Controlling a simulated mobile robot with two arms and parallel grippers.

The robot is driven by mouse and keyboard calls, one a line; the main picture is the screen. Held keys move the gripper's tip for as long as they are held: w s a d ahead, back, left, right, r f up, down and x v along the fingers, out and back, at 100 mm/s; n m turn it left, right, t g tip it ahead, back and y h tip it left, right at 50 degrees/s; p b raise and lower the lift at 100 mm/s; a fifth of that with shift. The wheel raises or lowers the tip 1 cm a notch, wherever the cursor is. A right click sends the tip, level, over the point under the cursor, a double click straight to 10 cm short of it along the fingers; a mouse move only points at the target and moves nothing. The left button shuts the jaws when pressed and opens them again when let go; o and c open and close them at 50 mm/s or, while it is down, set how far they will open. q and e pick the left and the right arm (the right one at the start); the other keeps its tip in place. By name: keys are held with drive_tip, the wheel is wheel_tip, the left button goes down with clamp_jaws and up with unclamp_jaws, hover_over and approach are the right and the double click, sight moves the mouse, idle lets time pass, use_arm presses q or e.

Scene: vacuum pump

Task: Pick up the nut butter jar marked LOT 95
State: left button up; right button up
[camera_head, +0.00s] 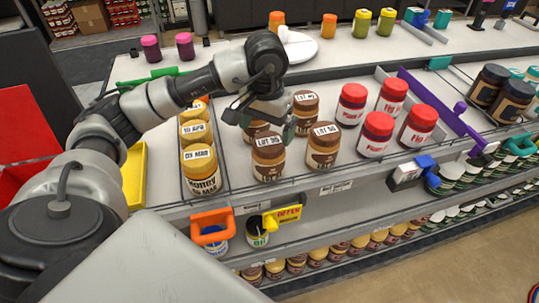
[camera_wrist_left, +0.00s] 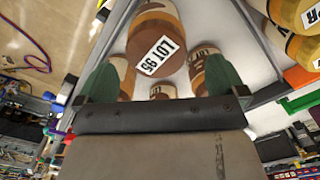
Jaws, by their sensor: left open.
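Several nut butter jars with brown lids stand in one shelf lane. The front left jar (camera_head: 268,158) has a white lid label that appears to read LOT 95. Beside it is a front right jar (camera_head: 322,150), and a further jar (camera_head: 305,113) stands behind; their lot numbers are too small to be sure of. My left gripper (camera_head: 265,118) is over the rear left of this group, partly hiding a jar there. In the left wrist view, the gripper (camera_wrist_left: 166,80) is open and empty. A jar labelled LOT 95 (camera_wrist_left: 153,38) shows beyond its green fingertips. My right gripper is not in view.
Honey jars (camera_head: 200,172) stand in the lane to the left, behind a thin divider. Red-lidded jars (camera_head: 376,134) stand close on the right, before a purple divider (camera_head: 440,110). An orange clip (camera_head: 212,225) and a yellow offer tag (camera_head: 285,215) sit on the front edge.

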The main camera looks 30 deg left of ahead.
sight(269, 141)
use_arm(q)
drive_tip(key=shift+f, duration=0.8)
drive_tip(key=shift+f+p, duration=0.3)
drive_tip(key=shift+p, duration=0.1)
drive_tip(key=f+p, duration=0.2)
drive_tip(key=f, duration=0.1)
drive_tip(key=shift+w+d+f, duration=0.1)
drive_tip(key=shift+d+f, duration=0.1)
drive_tip(key=shift+f, duration=0.65)
drive_tip(key=shift+w+r, duration=0.1)
drive_tip(key=c, duration=1)
